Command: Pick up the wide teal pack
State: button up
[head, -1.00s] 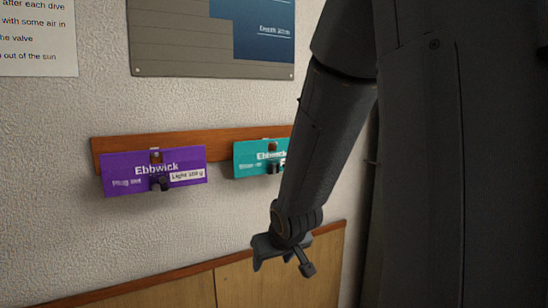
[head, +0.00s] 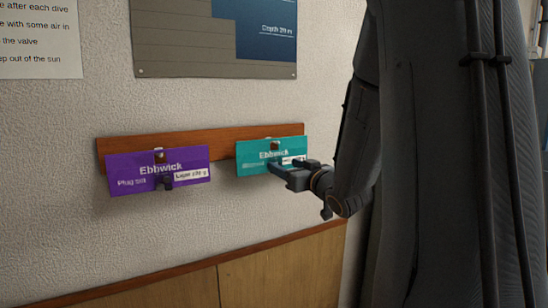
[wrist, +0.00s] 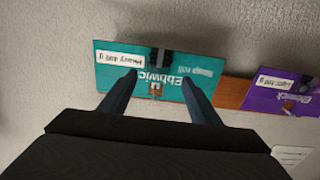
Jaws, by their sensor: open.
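The wide teal pack (head: 255,157) hangs from a peg on the wooden rail at the right. My gripper (head: 290,172) is in front of its lower right part in the head view and hides some of it. In the wrist view the teal pack (wrist: 180,65) appears upside down, with a white weight label and a dark clip at its top middle. My gripper (wrist: 158,82) is open there, its two fingertips spread over the pack's face, one on each side of its middle. I cannot tell whether the fingers touch the pack.
A purple pack (head: 140,176) hangs to the left on the same wooden rail (head: 215,137), with a gap between the packs. It also shows in the wrist view (wrist: 270,98). A board and a paper notice are on the wall above. Wood panelling (head: 200,285) lies below.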

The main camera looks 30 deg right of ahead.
aim_at(278, 159)
jog(key=w, duration=0.2)
jog(key=w+p, duration=0.1)
jog(key=w, duration=0.1)
jog(key=shift+w+r, duration=0.2)
jog(key=shift+w, duration=0.05)
jog(key=c, duration=1.4)
grip_shut()
jog(key=shift+r, duration=0.15)
